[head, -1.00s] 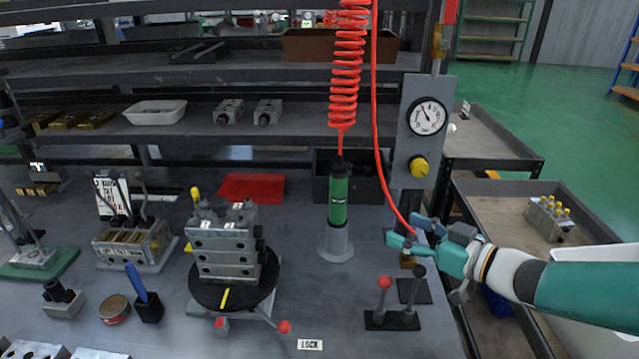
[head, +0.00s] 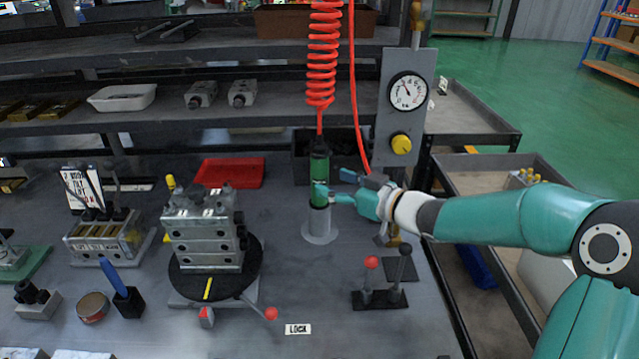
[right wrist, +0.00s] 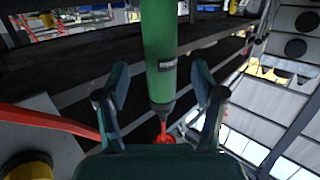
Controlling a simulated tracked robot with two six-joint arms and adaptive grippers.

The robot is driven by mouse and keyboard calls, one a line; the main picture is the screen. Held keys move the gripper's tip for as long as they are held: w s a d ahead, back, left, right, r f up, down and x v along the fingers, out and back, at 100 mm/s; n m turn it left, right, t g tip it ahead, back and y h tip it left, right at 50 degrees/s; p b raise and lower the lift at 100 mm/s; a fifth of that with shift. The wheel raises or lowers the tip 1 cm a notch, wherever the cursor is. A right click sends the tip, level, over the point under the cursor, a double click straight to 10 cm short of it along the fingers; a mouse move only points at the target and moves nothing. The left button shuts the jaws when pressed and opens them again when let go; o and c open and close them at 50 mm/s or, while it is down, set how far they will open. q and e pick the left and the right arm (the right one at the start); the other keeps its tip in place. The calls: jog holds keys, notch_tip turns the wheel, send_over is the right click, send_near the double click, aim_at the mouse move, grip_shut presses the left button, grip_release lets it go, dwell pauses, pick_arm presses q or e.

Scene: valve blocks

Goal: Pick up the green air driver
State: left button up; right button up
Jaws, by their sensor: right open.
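The green air driver (head: 319,170) stands upright in a grey holder (head: 320,224) on the bench, with a red coiled hose (head: 322,60) rising from its black top. My right gripper (head: 334,188) is at the driver's right side in the head view, its fingers pointing left. In the right wrist view the driver (right wrist: 160,50) passes between the two open fingers (right wrist: 160,95). The fingers stand apart from the green body on both sides. My left gripper is not in view.
A valve block (head: 203,235) sits on a black turntable left of the driver. A gauge panel (head: 400,105) with a yellow knob stands behind my right gripper. Red and black levers (head: 380,285) stand in front. A red tray (head: 229,172) lies behind.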

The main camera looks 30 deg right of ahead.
aim_at(327, 179)
jog(key=x, duration=0.5)
jog(key=shift+s+r, duration=0.1)
jog(key=shift+c, duration=0.3)
grip_shut()
jog(key=shift+r, duration=0.15)
